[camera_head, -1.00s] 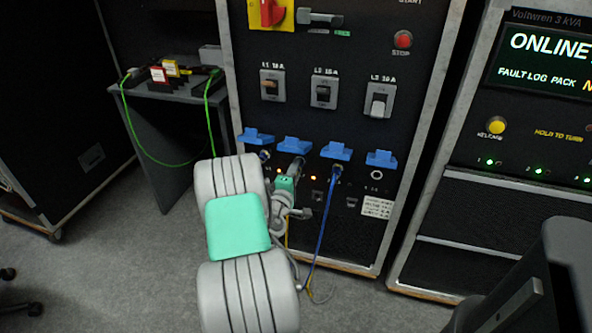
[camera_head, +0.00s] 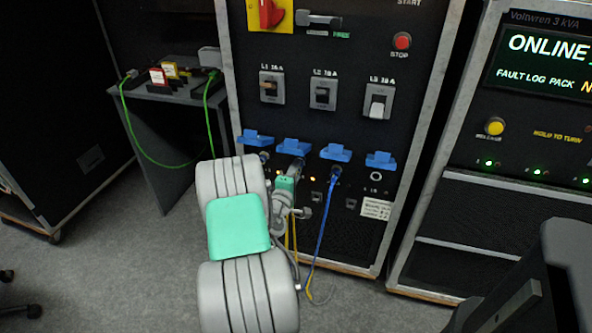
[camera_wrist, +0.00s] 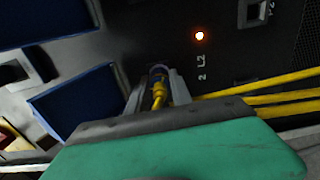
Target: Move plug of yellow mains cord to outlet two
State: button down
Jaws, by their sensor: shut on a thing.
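My gripper (camera_wrist: 158,98) is shut on the yellow cord's plug (camera_wrist: 159,90) in the wrist view. The plug points at the outlet marked "2 L2" (camera_wrist: 157,70), and its front end meets the socket there; how deep it sits is hidden. In the head view my gripper (camera_head: 296,172) is at the second blue-lidded outlet, under its raised blue lid (camera_head: 293,146), and hides most of the plug. The yellow cord (camera_head: 289,238) hangs down below my gripper. In the wrist view the yellow cord (camera_wrist: 285,98) runs off to the right.
A blue cord (camera_head: 325,212) is plugged into the third outlet, just right of my gripper. The fourth outlet (camera_head: 376,177) is empty under its lid. Breaker switches (camera_head: 323,90) sit above. A small table (camera_head: 165,95) with a green cord (camera_head: 150,158) stands left.

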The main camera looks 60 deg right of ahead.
jog(key=shift+d, duration=0.25)
jog(key=shift+m+b, duration=0.85)
jog(key=shift+m, duration=0.65)
jog(key=shift+r, duration=0.1)
jog(key=shift+d+b, duration=0.1)
jog(key=shift+b, duration=0.35)
jog(key=shift+m+b, duration=0.9)
jog(key=shift+m, duration=0.2)
jog(key=shift+r+m, duration=0.1)
jog(key=shift+m, duration=0.2)
jog(key=shift+d, duration=0.1)
